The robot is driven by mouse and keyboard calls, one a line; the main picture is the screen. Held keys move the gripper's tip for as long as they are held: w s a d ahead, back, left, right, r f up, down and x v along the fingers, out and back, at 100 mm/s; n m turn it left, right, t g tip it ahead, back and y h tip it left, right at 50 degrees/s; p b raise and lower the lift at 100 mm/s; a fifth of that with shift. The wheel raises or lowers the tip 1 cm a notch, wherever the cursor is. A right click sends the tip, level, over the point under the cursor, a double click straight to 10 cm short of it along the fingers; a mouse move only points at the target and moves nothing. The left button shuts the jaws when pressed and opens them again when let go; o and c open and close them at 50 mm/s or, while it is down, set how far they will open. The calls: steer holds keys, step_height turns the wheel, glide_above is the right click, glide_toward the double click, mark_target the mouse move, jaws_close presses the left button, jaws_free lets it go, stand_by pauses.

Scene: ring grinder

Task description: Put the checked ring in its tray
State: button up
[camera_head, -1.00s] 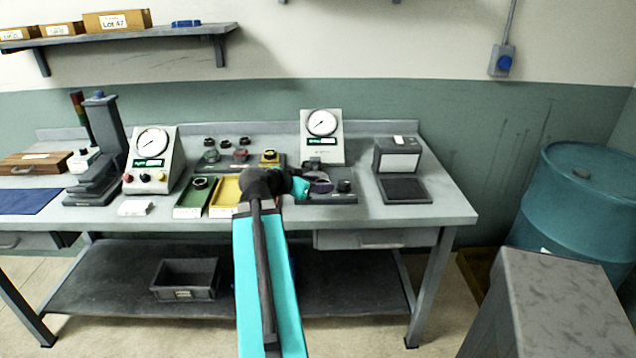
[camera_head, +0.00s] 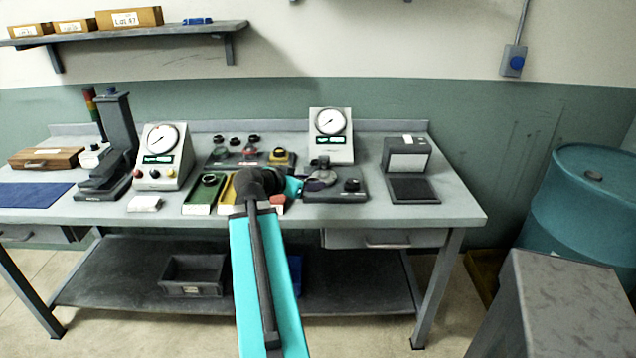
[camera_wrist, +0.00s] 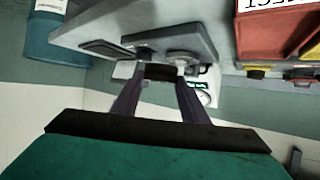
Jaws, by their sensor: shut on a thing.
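My gripper (camera_wrist: 159,76) is shut on a small dark ring (camera_wrist: 161,71), seen between its two fingertips in the wrist view. In the head view my gripper (camera_head: 319,181) is in front of the right dial gauge, over or near the dark fixture plate; the ring cannot be made out there. A green tray (camera_head: 198,208) and a yellow tray (camera_head: 227,208) stand left of my gripper. A red tray (camera_wrist: 272,44) with a white label ending in "JECT" is at the upper right of the wrist view; my arm mostly hides it in the head view.
The right dial gauge (camera_head: 331,145) stands behind the fixture plate (camera_head: 350,196). A grey boxed device (camera_head: 406,158) is to its right. A left dial gauge (camera_head: 160,165) and several rings on a dark rack (camera_head: 222,160) stand further left. The bench front right is clear.

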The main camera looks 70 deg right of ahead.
steer(key=w+a+n+t+y, duration=0.1)
steer(key=w+a+n+t, duration=0.3)
steer(key=w+a, duration=0.6)
steer(key=w+a+n+t, duration=0.3)
steer(key=w+a+t, duration=0.15)
steer(key=w, duration=0.95)
steer(key=w+a+n+t+y, duration=0.1)
steer(key=w+a+n+t, duration=0.25)
steer(key=w+a, duration=0.65)
steer(key=w+a+r+n+t+y, duration=0.1)
steer(key=w+a, duration=0.4)
steer(key=a, duration=0.8)
steer(key=w+a+r+n+t+y, duration=0.2)
steer(key=w+a+n+y, duration=0.3)
steer(key=a, duration=0.8)
steer(key=w+a+r+n+t+y, duration=0.1)
steer(key=w+a+n+y, duration=0.3)
steer(key=a, duration=0.9)
steer(key=w+r+n, duration=0.1)
steer(key=w, duration=0.2)
steer(key=shift+w+a+r+t, duration=0.25)
steer(key=shift+a+r+t, duration=0.05)
steer(key=shift+a+r, duration=0.05)
steer(key=shift+a, duration=0.15)
